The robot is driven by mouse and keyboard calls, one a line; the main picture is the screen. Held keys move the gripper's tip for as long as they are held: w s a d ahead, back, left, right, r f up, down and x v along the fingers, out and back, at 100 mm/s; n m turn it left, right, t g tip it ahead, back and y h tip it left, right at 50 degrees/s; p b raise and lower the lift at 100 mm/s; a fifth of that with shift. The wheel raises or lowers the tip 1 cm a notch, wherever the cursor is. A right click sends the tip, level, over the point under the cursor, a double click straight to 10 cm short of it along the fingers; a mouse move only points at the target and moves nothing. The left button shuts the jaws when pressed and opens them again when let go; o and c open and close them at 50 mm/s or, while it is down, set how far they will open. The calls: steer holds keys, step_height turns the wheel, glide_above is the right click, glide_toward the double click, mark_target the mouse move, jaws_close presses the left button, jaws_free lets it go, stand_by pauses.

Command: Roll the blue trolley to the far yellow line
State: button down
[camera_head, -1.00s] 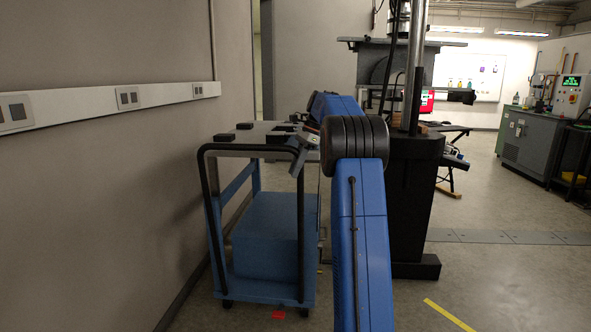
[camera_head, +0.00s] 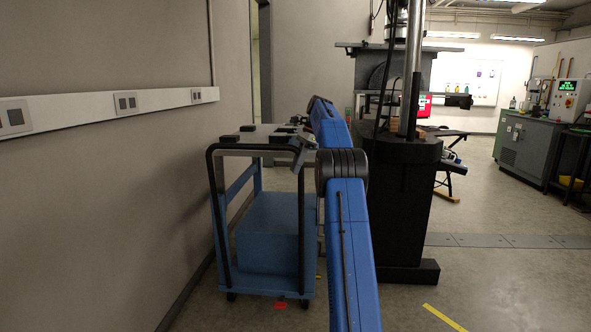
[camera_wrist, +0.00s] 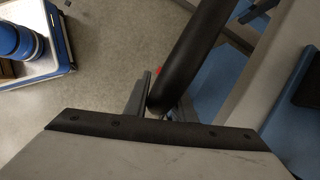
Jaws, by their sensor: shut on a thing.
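The blue trolley (camera_head: 265,283) stands upright along the left wall, with a blue box (camera_head: 270,230) on its lower deck and a grey top. Its black push handle (camera_head: 212,190) faces me and also shows as a thick dark bar in the wrist view (camera_wrist: 193,50). My gripper (camera_head: 303,143) is at the handle's upper right corner, shut on it; in the wrist view the fingers (camera_wrist: 160,103) lie at the bar's end, partly hidden by it. A yellow floor line (camera_head: 445,317) lies at lower right; I cannot tell whether it is the far one.
A red floor mark (camera_head: 281,306) lies by the trolley's near edge. The wall (camera_head: 110,220) runs close on its left. A black machine base (camera_head: 403,210) stands close on its right. Open floor (camera_head: 510,290) lies at right, with a grey cabinet (camera_head: 522,147) behind.

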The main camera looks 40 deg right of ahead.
steer(key=shift+w+d, duration=1.75)
steer(key=shift+w, duration=0.1)
